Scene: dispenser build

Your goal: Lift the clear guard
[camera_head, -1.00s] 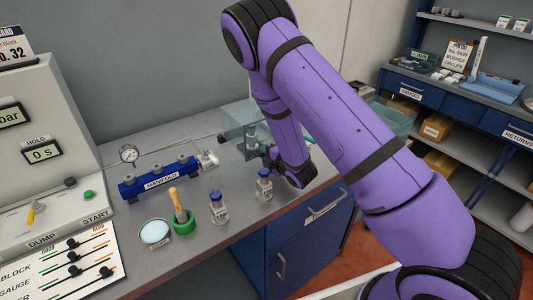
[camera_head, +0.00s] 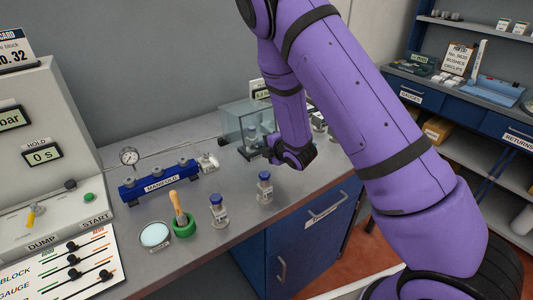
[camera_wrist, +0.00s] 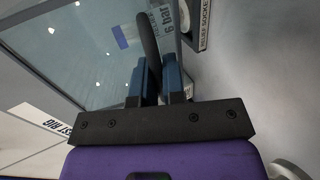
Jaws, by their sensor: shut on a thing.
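The clear guard (camera_head: 231,125) is a see-through box shape at the back of the bench, with a fitting visible through it. My gripper (camera_head: 268,153) is at its right front side, partly hidden by my wrist. In the wrist view my gripper (camera_wrist: 155,72) is shut on a dark curved bar, which looks like the handle of the guard. The guard's clear pane (camera_wrist: 85,45) spreads to the left of the fingers. How far the guard is raised cannot be told.
The blue manifold (camera_head: 160,184) and gauge (camera_head: 129,156) stand left of the guard. Two blue-capped bottles (camera_head: 218,211) (camera_head: 264,188), a green pot (camera_head: 183,226) and a round dish (camera_head: 155,235) stand nearer the front edge. A wall rises behind the bench.

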